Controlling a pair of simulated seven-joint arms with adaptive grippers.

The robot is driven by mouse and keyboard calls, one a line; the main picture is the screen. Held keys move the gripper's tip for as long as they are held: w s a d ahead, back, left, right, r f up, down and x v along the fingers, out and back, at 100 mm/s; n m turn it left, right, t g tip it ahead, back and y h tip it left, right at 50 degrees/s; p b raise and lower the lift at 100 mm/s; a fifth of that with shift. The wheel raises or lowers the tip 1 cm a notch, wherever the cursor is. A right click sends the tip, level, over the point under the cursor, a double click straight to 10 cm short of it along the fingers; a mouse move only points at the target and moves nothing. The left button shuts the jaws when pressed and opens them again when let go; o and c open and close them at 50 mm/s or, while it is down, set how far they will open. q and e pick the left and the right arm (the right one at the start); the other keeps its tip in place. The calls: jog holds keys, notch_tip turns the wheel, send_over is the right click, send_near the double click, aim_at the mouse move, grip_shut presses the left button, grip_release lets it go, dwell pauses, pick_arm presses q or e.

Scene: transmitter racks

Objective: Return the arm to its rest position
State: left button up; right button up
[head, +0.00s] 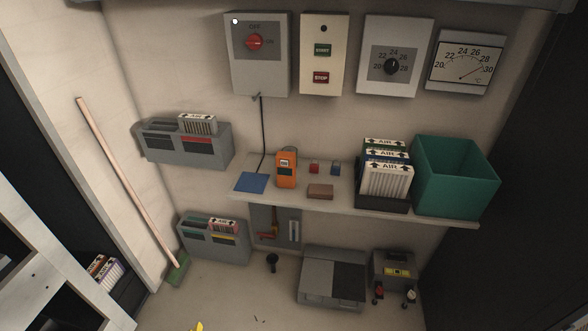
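Neither of my grippers and no part of my arms that I can make out shows in the head view. What either gripper holds cannot be seen. A shelf (300,197) runs along the back wall. On it are a blue mat (251,182), an upright orange handheld device (286,170), a brown block (320,191), a small red item and a small blue item. A black holder with several upright AIR filters (386,180) and a green bin (453,178) stand at its right end.
Wall panels hang above: a red-knob switch box (255,42), a START/STOP box (323,60), a dial (391,65) and a gauge (466,62). Grey units hold AIR filters at left. A broom (125,180) leans left. A grey box (332,278) stands on the floor.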

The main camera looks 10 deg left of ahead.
pick_arm(q)
jog(key=s+d+f+g+h, duration=0.1)
jog(key=s+d+f, duration=0.15)
jog(key=f, duration=1.05)
jog(key=s+d+f+g+h, duration=0.15)
jog(key=s+f, duration=0.25)
jog(key=f, duration=0.9)
jog(key=s+f+n+g+h, duration=0.1)
jog(key=s+f+n+g, duration=0.1)
jog(key=s+f, duration=1.3)
jog(key=s+n, duration=0.1)
jog(key=s, duration=0.3)
jog(key=shift+s+a+f, duration=0.25)
jog(key=shift+g, duration=0.25)
